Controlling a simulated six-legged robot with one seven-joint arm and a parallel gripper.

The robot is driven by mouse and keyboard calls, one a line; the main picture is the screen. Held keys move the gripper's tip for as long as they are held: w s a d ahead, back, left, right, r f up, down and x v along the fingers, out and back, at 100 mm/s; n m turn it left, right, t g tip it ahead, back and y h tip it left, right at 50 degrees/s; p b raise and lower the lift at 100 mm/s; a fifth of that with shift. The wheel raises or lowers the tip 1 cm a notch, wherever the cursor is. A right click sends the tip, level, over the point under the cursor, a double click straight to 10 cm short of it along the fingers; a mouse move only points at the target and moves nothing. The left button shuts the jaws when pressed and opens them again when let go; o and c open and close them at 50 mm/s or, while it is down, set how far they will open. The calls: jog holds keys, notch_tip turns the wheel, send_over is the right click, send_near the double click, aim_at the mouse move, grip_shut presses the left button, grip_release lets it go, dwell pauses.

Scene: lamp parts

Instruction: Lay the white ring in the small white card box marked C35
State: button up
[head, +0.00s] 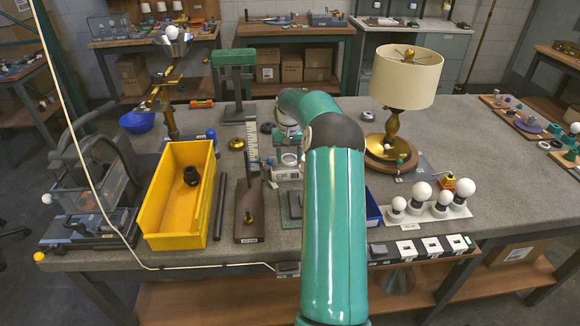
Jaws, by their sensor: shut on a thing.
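My gripper (290,148) is small in the head view, pointing down beyond my green forearm, which hides part of the area. It is shut on what looks like the white ring (289,159), at the middle of the bench. A low white shape (286,173) lies just below the ring in the picture and may be the small white card box. I cannot read a C35 mark on it. I cannot tell whether the ring touches it or is held above it.
A yellow bin (152,215) holding a dark part stands left. A brown board with an upright post (249,212) stands nearer. A lamp with a cream shade (407,78) and several white bulbs (443,204) stand right.

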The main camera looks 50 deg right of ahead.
aim_at(290, 166)
jog(key=shift+f, duration=2.35)
jog(key=shift+f, duration=0.1)
jog(key=o, duration=0.8)
jog(key=shift+d, duration=0.1)
notch_tip(290, 166, up, 12)
jog(key=shift+s, duration=0.1)
